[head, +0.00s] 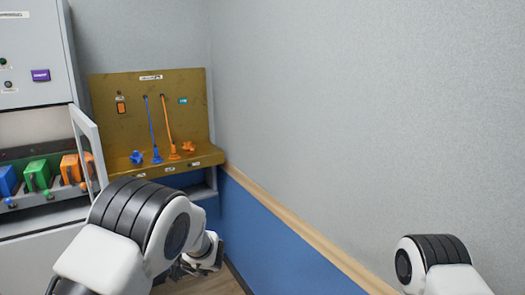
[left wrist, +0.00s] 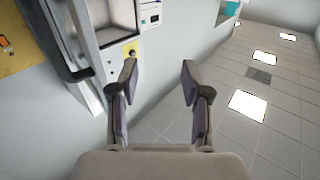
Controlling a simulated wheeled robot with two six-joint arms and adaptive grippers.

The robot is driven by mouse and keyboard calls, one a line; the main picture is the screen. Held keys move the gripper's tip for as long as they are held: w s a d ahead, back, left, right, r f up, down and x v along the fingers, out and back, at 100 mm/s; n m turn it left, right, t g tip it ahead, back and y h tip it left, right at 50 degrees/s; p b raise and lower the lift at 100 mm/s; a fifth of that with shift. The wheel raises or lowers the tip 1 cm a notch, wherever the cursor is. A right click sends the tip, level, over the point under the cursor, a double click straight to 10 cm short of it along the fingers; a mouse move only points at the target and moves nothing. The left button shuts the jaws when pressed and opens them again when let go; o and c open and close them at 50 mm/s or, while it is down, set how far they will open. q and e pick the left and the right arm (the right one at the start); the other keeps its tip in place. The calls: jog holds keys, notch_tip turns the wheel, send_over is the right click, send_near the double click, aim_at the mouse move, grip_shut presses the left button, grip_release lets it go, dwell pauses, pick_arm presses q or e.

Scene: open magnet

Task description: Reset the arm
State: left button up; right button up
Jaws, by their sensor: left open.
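My left arm (head: 140,230) comes in from the lower left in the head view, bent, with its dark gripper (head: 205,262) partly hidden behind the arm links. In the left wrist view the left gripper (left wrist: 159,68) is open, its two fingers well apart with nothing between them. My right arm (head: 438,265) shows only as a white and black link at the lower right of the head view. Its gripper is outside the view.
A yellow panel (head: 110,110) with blue and orange cables stands in the corner. A grey cabinet (head: 30,60) with an open door (head: 88,150) and blue, green and orange blocks is at the left. A wall (head: 370,120) with a wooden rail (head: 300,228) runs along the right.

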pick_arm(q)
jog(key=s+a+f+m+t+h, duration=0.1)
jog(key=s+a+f+m, duration=0.15)
jog(key=f, duration=0.45)
jog(key=s+a+f+m+t+h, duration=0.1)
jog(key=s+a+f+m+t, duration=0.2)
jog(key=f, duration=0.4)
jog(key=s+a+f+m+h, duration=0.2)
jog(key=f+m, duration=0.3)
jog(key=f, duration=0.2)
jog(key=s+d+f+m+h, duration=0.3)
jog(key=s+f+m+h, duration=0.15)
jog(key=s+f, duration=0.5)
jog(key=s+d+f+g+h, duration=0.2)
jog(key=s+d, duration=0.4)
jog(key=s, duration=0.3)
jog(key=s+d+f+g+h, duration=0.3)
jog(key=s+d+g+h, duration=0.1)
jog(key=s+h, duration=0.3)
jog(key=shift+s+d+m, duration=0.4)
jog(key=shift+s+d, duration=0.45)
jog(key=shift+s, duration=0.15)
jog(key=shift+f, duration=0.1)
jog(key=shift+c, duration=0.5)
